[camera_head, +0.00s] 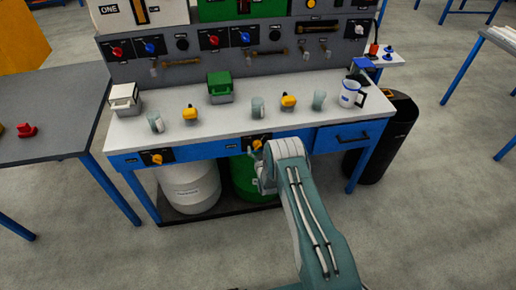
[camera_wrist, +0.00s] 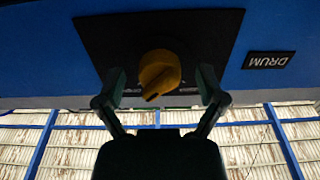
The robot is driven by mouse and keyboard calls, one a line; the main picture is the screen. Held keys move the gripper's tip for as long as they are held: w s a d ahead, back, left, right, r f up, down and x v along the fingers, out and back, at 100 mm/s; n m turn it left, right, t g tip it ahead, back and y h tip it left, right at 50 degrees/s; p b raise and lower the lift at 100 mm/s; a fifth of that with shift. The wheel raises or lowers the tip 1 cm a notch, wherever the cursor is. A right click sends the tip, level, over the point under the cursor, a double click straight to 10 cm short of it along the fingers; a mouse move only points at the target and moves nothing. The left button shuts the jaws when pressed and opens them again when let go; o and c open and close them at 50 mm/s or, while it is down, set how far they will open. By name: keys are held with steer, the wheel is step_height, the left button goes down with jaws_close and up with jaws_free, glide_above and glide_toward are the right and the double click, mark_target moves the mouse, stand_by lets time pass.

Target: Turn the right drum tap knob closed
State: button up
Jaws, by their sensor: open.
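The right drum tap knob (camera_head: 257,144) is yellow-orange and sits on a dark plate on the blue front of the bench, above the green drum. In the wrist view the knob (camera_wrist: 159,72) shows its ridge pointing down and slightly left. My gripper (camera_head: 260,170) is just in front of it, partly hidden by my arm in the head view. In the wrist view my gripper (camera_wrist: 161,88) is open, with one finger on each side of the knob and a visible gap to it on both sides. Nothing is held.
A "DRUM" label (camera_wrist: 268,60) is right of the plate. The left drum tap knob (camera_head: 157,158) is above the white drum (camera_head: 190,187). The green drum (camera_head: 243,182) stands below my gripper. Cups and boxes stand on the bench top (camera_head: 220,121). A blue drawer (camera_head: 345,137) is to the right.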

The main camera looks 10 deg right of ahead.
steer(key=c, duration=1.2)
steer(key=shift+o, duration=0.2)
steer(key=n, duration=0.4)
steer(key=shift+r+n, duration=0.1)
steer(key=shift+n, duration=0.3)
steer(key=n, duration=0.4)
steer(key=shift+n, duration=0.3)
steer(key=n, duration=0.4)
steer(key=shift+n, duration=2.3)
